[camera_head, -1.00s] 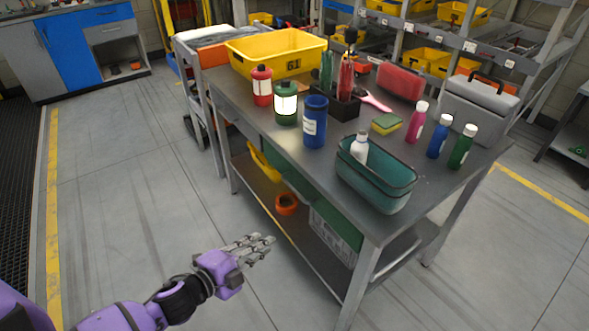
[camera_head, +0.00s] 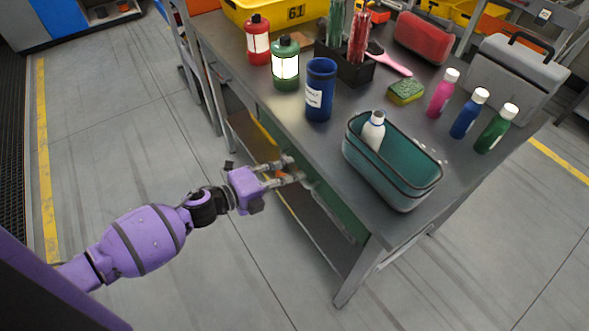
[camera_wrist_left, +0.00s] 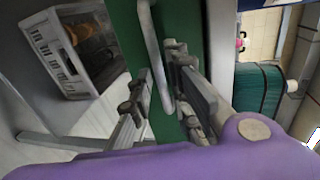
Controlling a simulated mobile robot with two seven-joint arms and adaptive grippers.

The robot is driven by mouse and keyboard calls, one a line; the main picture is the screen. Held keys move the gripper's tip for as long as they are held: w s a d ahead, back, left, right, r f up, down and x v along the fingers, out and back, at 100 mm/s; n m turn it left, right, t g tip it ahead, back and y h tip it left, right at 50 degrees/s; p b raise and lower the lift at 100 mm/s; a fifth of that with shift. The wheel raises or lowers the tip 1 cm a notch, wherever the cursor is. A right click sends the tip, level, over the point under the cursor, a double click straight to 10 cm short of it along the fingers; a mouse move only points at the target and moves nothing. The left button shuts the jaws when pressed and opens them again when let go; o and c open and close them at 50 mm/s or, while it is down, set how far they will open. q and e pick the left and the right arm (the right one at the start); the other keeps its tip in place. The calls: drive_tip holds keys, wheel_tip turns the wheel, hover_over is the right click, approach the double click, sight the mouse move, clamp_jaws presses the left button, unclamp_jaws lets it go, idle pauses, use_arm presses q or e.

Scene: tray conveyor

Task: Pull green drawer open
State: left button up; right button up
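The green drawer (camera_head: 333,208) is under the tabletop on the near side of the metal table, partly hidden by my gripper. Its green front (camera_wrist_left: 200,20) fills the middle of the left wrist view. A pale bar handle (camera_wrist_left: 153,45) runs along that front. My left gripper (camera_head: 294,169) is at the drawer front, its fingers pointing at it. In the left wrist view the fingers (camera_wrist_left: 160,85) are apart, one on each side of the handle; I cannot tell whether they touch it. My right gripper is not in view.
On the metal table (camera_head: 275,118) stand a teal bin (camera_head: 418,192) with a white bottle, a blue cup (camera_head: 320,90), lanterns and several bottles. A grey crate (camera_wrist_left: 75,50) is on the lower shelf. The floor (camera_head: 120,130) left of the table is clear.

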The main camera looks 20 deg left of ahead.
use_arm(q)
drive_tip(key=shift+x, duration=1.05)
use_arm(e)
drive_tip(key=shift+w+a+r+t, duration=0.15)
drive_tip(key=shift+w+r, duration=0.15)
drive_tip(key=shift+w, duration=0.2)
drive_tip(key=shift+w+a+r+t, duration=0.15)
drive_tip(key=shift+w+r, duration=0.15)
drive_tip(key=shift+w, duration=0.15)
use_arm(q)
drive_tip(key=shift+c, duration=0.4)
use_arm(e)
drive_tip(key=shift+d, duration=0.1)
use_arm(q)
clamp_jaws()
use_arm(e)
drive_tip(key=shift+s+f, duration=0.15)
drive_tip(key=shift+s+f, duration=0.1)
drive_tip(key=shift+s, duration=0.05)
